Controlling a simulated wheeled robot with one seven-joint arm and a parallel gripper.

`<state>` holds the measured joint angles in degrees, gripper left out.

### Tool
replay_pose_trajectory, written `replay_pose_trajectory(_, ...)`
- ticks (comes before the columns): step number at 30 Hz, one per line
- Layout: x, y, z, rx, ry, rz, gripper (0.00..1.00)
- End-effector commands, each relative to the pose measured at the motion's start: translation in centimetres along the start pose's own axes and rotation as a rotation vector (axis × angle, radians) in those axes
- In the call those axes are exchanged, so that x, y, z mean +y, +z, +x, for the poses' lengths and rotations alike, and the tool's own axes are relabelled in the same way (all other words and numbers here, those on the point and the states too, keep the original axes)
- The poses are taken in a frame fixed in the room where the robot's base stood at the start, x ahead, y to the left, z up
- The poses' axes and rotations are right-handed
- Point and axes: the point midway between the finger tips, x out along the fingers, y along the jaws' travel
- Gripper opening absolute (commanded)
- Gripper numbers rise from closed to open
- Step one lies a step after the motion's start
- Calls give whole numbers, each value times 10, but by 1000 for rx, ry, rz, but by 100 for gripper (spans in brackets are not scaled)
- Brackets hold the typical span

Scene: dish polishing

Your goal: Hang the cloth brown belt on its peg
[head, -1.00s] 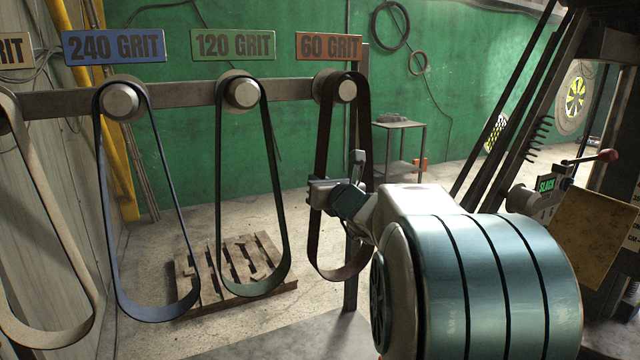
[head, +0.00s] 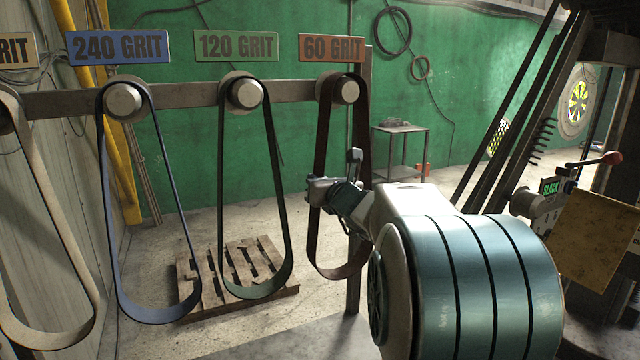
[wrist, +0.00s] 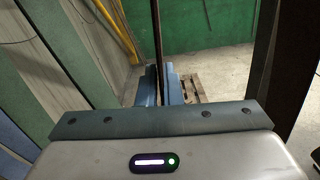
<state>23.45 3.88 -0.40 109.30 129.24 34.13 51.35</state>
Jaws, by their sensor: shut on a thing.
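The brown belt (head: 364,130) is a long dark loop under the 60 GRIT sign (head: 332,48). Its top passes around the round metal peg (head: 347,90), and its lower bend hangs free above the floor. I cannot tell whether the loop's top rests on the peg. My gripper (head: 318,191) is shut on the belt's left strand, below the peg. In the wrist view the blue fingers (wrist: 160,86) stand on both sides of the thin, edge-on strand (wrist: 157,35). My arm hides a little of the loop's right side.
A green belt (head: 283,190), a blue belt (head: 108,200) and a cream belt (head: 58,225) hang on pegs to the left along a metal rail (head: 185,96). A pallet (head: 190,285) lies on the floor behind. A machine with a SLACK label (head: 551,187) stands at right.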

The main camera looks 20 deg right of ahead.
Motion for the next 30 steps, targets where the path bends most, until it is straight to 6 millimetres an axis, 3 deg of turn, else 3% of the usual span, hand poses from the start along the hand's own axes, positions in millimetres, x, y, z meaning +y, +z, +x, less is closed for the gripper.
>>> replay_pose_trajectory(18, 0, 1, 23, -2, 1, -1, 0)
replay_pose_trajectory(30, 0, 1, 24, -2, 1, -1, 0)
